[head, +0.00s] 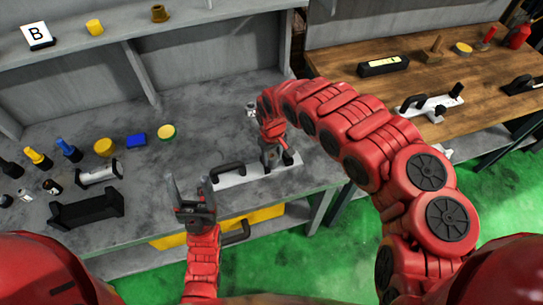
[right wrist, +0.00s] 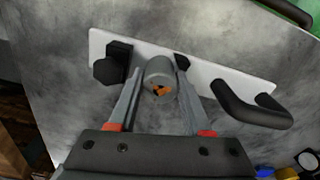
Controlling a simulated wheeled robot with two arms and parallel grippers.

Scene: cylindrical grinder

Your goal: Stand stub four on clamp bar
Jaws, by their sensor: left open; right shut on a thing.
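A white clamp bar (head: 258,173) with a black handle (head: 228,169) lies on the grey bench near its front edge. The bar (right wrist: 240,83) also shows in the right wrist view, with a black hex knob (right wrist: 112,66) to the left and the handle to the right. My right gripper (head: 268,157) is over the bar. In the wrist view it is shut on a grey cylindrical stub (right wrist: 158,70) with an orange and black end. I cannot tell whether the stub touches the bar. My left gripper (head: 192,190) is open and empty, left of the bar.
A black cradle (head: 86,210), bottles and small yellow, blue and green items stand on the bench's left. The wooden table (head: 340,65) at right holds a second white bar (head: 428,108) and a black box (head: 383,66). The bench behind my right gripper is mostly clear.

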